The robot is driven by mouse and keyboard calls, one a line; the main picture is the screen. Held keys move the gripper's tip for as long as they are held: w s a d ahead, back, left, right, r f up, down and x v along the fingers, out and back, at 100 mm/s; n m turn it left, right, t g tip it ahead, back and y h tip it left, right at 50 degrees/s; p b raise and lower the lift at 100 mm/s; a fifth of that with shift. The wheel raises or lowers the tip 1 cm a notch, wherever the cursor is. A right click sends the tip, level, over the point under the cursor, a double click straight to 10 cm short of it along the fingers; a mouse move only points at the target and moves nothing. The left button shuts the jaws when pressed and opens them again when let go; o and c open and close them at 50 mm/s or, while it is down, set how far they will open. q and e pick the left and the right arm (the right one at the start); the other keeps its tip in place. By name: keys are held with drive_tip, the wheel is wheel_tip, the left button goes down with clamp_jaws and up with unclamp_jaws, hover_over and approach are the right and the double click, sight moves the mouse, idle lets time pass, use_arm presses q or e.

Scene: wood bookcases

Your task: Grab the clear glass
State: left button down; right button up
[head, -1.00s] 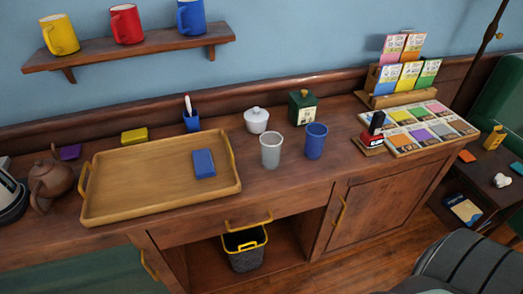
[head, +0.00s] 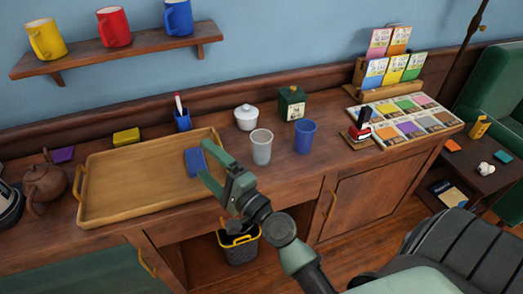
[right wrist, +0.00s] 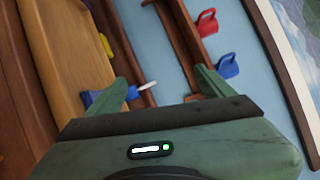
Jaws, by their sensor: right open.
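The clear glass (head: 261,147) looks pale grey and stands upright on the wooden counter, just left of a blue cup (head: 305,137). My right gripper (head: 213,168) is open and empty, in front of the tray's right edge and to the left of the glass in the head view. It is apart from the glass. In the right wrist view the two fingers of my right gripper (right wrist: 165,85) are spread wide, and the glass is not visible there. My left gripper is not in view.
A wooden tray (head: 120,208) with a blue box (head: 195,162) lies left of the glass. A white lidded pot (head: 246,118) and a green canister (head: 292,103) stand behind.

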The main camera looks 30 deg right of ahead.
drive_tip(key=w+d+f+m+g+h, duration=0.1)
drive_tip(key=d+m+h, duration=0.3)
drive_tip(key=d+m, duration=0.1)
drive_tip(key=w+d+f+m+g+h, duration=0.1)
drive_tip(key=d+m+h, duration=0.3)
drive_tip(key=m, duration=0.4)
drive_tip(key=w+d+f+m+h, duration=0.1)
drive_tip(key=d+f+m+h, duration=0.1)
drive_tip(key=d+m+h, duration=0.2)
drive_tip(key=shift+w+d+f+m+g+h, duration=0.2)
drive_tip(key=shift+d+m, duration=0.3)
drive_tip(key=shift+m, duration=0.3)
drive_tip(key=shift+w+d+f+m+g+h, duration=0.1)
drive_tip(key=shift+d+m+g, duration=0.1)
drive_tip(key=shift+d+m, duration=0.45)
drive_tip(key=m+g+h, duration=0.1)
drive_tip(key=m+g, duration=0.2)
drive_tip(key=m, duration=0.2)
approach(262, 141)
drive_tip(key=shift+f+x, duration=0.25)
drive_tip(key=shift+x, duration=0.95)
drive_tip(key=shift+d+f+g, duration=0.2)
drive_tip(key=shift+d+g, duration=0.1)
drive_tip(key=shift+d, duration=0.05)
drive_tip(key=x, duration=0.5)
drive_tip(key=p+x, duration=0.1)
drive_tip(key=x, duration=0.1)
drive_tip(key=shift+w+a+r, duration=0.15)
drive_tip(key=shift+w+r, duration=0.2)
drive_tip(key=shift+w, duration=0.05)
